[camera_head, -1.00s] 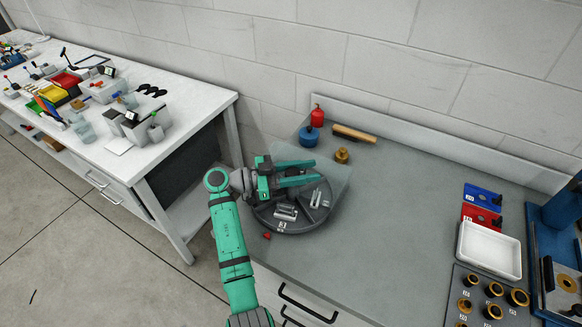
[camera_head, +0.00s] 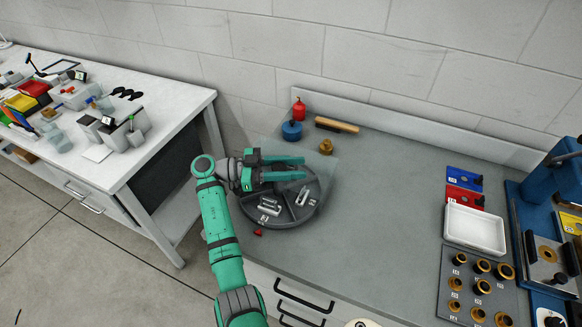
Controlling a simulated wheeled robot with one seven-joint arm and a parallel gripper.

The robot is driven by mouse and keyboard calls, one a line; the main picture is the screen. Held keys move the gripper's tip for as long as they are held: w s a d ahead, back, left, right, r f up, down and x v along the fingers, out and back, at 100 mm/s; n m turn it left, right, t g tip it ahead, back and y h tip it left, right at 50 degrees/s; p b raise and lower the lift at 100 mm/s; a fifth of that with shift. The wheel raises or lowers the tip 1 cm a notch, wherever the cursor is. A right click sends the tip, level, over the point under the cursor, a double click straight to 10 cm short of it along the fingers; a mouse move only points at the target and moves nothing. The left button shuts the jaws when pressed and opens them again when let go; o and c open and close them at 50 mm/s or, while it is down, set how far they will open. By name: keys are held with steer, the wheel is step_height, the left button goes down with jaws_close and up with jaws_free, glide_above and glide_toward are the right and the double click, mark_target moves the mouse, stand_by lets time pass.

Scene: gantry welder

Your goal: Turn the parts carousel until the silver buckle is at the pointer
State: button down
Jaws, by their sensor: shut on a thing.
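The parts carousel (camera_head: 290,221) is a dark grey round tray with dividers on the bench. A small red pointer (camera_head: 258,233) lies at its front edge. A compartment near the pointer holds silver pieces (camera_head: 269,204) and a white number label. The compartment to its right holds another silver piece (camera_head: 302,195). Which one is the silver buckle is too small to tell. My gripper (camera_head: 303,168) reaches over the back of the carousel, its teal fingers lying level and pointing right. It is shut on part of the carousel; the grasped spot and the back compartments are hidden.
A red container (camera_head: 299,108), blue round container (camera_head: 291,130), wooden-handled tool (camera_head: 337,125) and brass piece (camera_head: 326,147) stand behind the carousel. A white tray (camera_head: 474,229) and blue machine (camera_head: 553,185) are at right. The middle bench is clear.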

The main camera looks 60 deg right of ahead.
steer(key=shift+f, duration=0.1)
steer(key=c, duration=1.2)
jaws_free()
steer(key=v, duration=1)
steer(key=shift+w+a, duration=0.25)
steer(key=shift+w, duration=0.1)
